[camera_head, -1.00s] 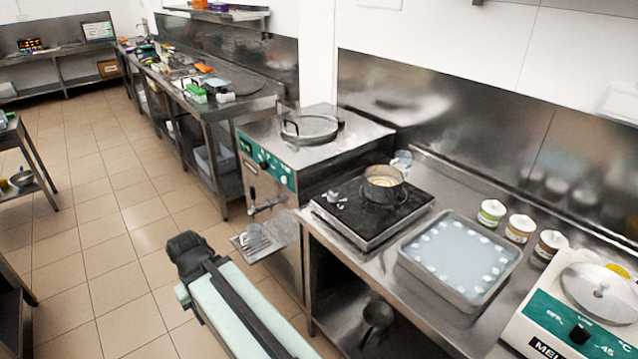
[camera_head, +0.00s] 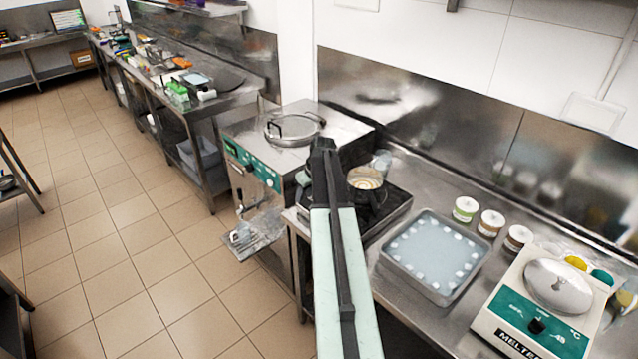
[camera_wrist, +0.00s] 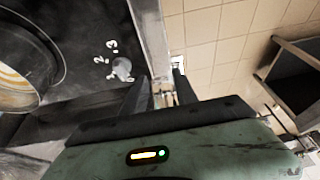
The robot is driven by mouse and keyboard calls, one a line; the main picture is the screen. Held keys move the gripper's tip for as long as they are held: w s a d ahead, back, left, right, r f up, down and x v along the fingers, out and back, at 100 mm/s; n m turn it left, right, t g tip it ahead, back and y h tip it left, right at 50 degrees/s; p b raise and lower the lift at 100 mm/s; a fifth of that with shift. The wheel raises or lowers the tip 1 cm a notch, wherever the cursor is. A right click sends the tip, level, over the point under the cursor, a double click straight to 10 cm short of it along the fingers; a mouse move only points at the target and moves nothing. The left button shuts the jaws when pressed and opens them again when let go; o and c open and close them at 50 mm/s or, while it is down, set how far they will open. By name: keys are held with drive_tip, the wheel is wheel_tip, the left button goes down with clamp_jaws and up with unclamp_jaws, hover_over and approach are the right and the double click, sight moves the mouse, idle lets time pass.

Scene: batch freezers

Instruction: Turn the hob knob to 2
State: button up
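The black hob (camera_head: 396,212) sits on the steel counter, partly hidden behind my arm in the head view. A pot (camera_head: 366,184) stands on it and also shows at the left of the wrist view (camera_wrist: 18,98). The pale hob knob (camera_wrist: 122,69) is in the wrist view, near the hob's edge, with the white marks 2 and 3 beside it. I cannot make out its exact setting. My gripper (camera_wrist: 160,92) has its two fingers apart with nothing between them. The knob is to the left of the fingers, apart from them. In the head view my arm hides the knob.
A steel tray (camera_head: 432,255) with pale contents stands right of the hob. Several jars (camera_head: 491,222) and a melter (camera_head: 540,310) stand further right. The batch freezer (camera_head: 300,133) is at the left. Tiled floor at the left is clear.

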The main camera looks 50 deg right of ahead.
drive_tip(key=s+d+r, duration=0.2)
drive_tip(key=s+d, duration=0.1)
drive_tip(key=d, duration=0.4)
drive_tip(key=shift+t+h, duration=0.3)
drive_tip(key=b+x, duration=0.7)
drive_tip(key=x, duration=0.1)
drive_tip(key=shift+w+f, duration=0.15)
clamp_jaws()
